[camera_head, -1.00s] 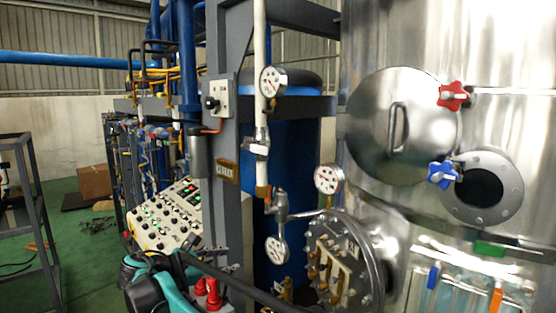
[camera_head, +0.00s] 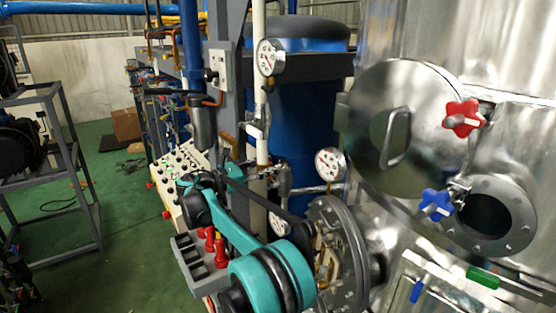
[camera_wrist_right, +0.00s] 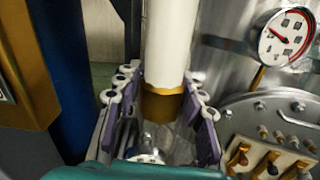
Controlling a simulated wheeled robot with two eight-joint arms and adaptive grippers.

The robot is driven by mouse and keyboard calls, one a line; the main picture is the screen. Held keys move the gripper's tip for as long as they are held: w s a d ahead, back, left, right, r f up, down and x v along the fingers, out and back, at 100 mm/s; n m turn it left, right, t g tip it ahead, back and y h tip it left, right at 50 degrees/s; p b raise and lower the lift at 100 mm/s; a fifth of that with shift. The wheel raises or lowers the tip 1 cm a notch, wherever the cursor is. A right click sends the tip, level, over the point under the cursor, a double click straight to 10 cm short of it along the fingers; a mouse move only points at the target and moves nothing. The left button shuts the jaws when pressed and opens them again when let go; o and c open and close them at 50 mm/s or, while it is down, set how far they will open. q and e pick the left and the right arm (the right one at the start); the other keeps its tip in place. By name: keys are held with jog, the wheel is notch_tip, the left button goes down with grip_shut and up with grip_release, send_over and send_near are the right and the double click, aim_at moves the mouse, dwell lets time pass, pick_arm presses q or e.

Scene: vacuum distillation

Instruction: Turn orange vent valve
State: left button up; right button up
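I cannot make out an orange vent valve handle for certain in the current views. A white vertical pipe (camera_head: 259,28) with an orange-brass collar runs down the middle of the head view. In the right wrist view the pipe (camera_wrist_right: 171,40) and its collar (camera_wrist_right: 162,105) show between the fingers of my right gripper (camera_wrist_right: 160,85). These fingers are spread apart, and I see no clear contact with the pipe. Below the collar, metal fittings are partly hidden by the gripper. My teal right arm covers part of the lower middle of the head view. My left gripper is not in view.
A steel vessel with a red knob (camera_head: 463,119), a blue knob (camera_head: 436,204) and a green handle (camera_head: 484,277) stands at right. Pressure gauges (camera_head: 269,57) and a round flange (camera_head: 340,255) are close by. A control panel (camera_head: 180,165) stands left.

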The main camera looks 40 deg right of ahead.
jog(key=d, duration=0.5)
jog(key=shift+s+f+p, duration=0.25)
jog(key=shift+s+p, duration=0.05)
jog(key=shift+a+r, duration=0.15)
jog(key=shift+a, duration=0.45)
jog(key=shift+d, duration=0.25)
grip_shut()
